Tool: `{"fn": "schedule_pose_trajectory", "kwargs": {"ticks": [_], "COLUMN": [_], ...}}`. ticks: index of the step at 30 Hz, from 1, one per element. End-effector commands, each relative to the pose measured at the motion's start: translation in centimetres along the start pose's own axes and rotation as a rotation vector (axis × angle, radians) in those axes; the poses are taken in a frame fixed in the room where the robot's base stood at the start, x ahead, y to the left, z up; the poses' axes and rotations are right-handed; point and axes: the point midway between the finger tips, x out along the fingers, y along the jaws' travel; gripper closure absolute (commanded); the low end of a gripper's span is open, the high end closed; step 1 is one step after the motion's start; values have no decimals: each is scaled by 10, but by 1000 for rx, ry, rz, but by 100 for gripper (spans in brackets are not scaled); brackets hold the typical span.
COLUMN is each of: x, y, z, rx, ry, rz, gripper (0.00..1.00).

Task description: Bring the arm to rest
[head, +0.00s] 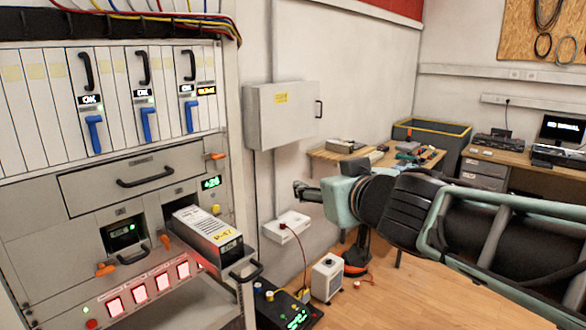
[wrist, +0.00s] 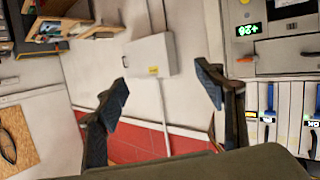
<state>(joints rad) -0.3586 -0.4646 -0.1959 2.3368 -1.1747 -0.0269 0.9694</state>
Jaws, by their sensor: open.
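My gripper (wrist: 165,92) is open and empty in the wrist view, its two dark fingers spread wide with the wall box behind them. In the head view my arm reaches in from the right, and my gripper (head: 305,192) points left toward the rack, short of it. Nothing is between the fingers. One finger is partly hidden by the wrist housing in the head view.
The equipment rack (head: 120,160) fills the left, with a module labelled P-47 (head: 208,232) sticking out of its bay. A grey wall box (head: 283,113) hangs behind. A wooden workbench (head: 385,160) stands beyond my arm. Small devices (head: 285,308) stand low near the rack.

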Motion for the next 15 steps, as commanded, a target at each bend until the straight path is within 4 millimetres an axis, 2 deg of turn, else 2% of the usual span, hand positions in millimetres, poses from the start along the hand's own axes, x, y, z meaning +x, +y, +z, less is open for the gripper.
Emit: {"fn": "schedule_pose_trajectory", "kwargs": {"ticks": [1,3,7,11,15], "x": [-12,-28,-63,-103,-142], "y": [23,47,76,80,59], "z": [1,14,50,91,130], "rx": [20,44,92,146,199], "ry": [-32,-93,-244,-424,-606], "rz": [74,160,276,320,284], "gripper": [37,37,37,37,37]}}
